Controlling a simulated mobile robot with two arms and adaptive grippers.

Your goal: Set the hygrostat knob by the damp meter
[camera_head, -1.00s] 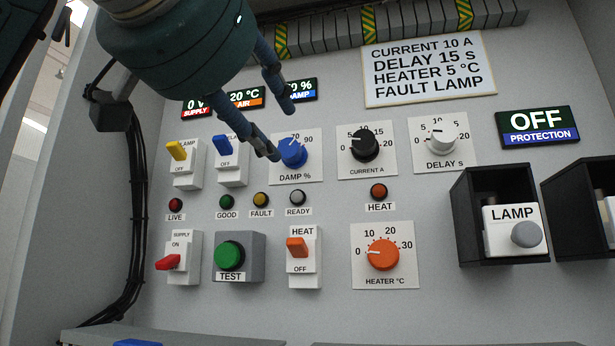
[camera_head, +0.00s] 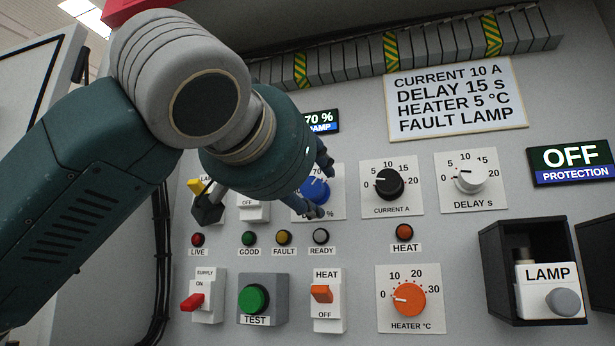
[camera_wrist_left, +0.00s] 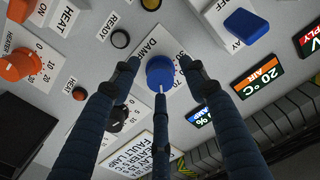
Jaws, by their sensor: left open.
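The blue hygrostat knob (camera_head: 314,190) sits on a white DAMP % plate (camera_head: 338,206), partly hidden by my left gripper (camera_head: 321,191). In the left wrist view the knob (camera_wrist_left: 160,70) lies between the open, dark blue fingers (camera_wrist_left: 160,78), two beside it and one below it. I cannot tell whether any finger touches it. The damp meter (camera_head: 320,120) shows 70 % above the plate, its left part hidden by my arm. My right gripper is not in view.
A black current knob (camera_head: 388,184) and a white delay knob (camera_head: 468,179) are to the right. Below are indicator lamps, a green test button (camera_head: 254,299), an orange heat switch (camera_head: 322,294) and an orange heater knob (camera_head: 408,299). A note (camera_head: 456,98) hangs above. Black lamp boxes (camera_head: 498,262) stick out at right.

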